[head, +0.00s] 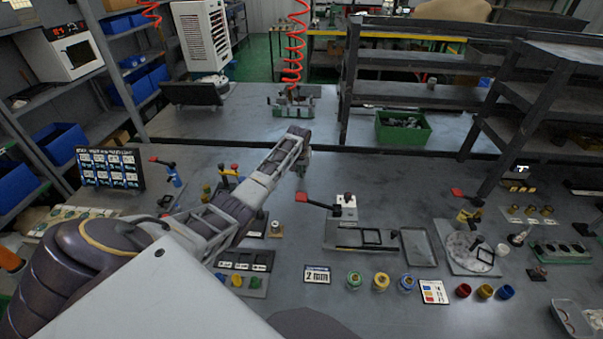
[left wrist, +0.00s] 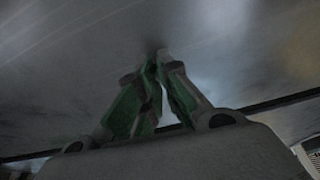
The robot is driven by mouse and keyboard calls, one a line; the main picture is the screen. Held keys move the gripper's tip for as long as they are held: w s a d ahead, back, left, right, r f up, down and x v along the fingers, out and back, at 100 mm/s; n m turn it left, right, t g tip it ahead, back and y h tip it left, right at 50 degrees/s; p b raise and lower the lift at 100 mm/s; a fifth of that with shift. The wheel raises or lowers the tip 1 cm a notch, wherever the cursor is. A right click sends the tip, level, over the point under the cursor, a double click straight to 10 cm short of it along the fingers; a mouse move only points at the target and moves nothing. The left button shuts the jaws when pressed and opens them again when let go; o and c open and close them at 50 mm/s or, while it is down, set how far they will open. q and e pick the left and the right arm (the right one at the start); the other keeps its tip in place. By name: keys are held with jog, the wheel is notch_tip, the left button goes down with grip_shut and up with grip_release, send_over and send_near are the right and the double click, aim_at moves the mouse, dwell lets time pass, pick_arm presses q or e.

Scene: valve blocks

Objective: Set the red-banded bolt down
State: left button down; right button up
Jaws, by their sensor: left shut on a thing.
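My left gripper (head: 303,163) hangs at the end of my left arm over the middle of the grey bench, partly hidden by the wrist. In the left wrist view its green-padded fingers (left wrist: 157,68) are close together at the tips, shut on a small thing. That would be the red-banded bolt, but it is mostly hidden between the tips; only a dark blur shows there, and I cannot make out a red band. Bare grey surface lies beyond the tips. My right gripper is not in view.
A fixture with a red-handled clamp (head: 322,203) stands just in front of my left gripper. A row of ringed cups (head: 380,282) and a label card (head: 317,274) lie nearer. A green bin (head: 402,129) stands behind.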

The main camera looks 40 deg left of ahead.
pick_arm(q)
notch_tip(320, 180, up, 10)
dwell(0.7)
jog(key=shift+s+f, duration=0.1)
jog(key=shift+f, duration=0.05)
dwell(0.4)
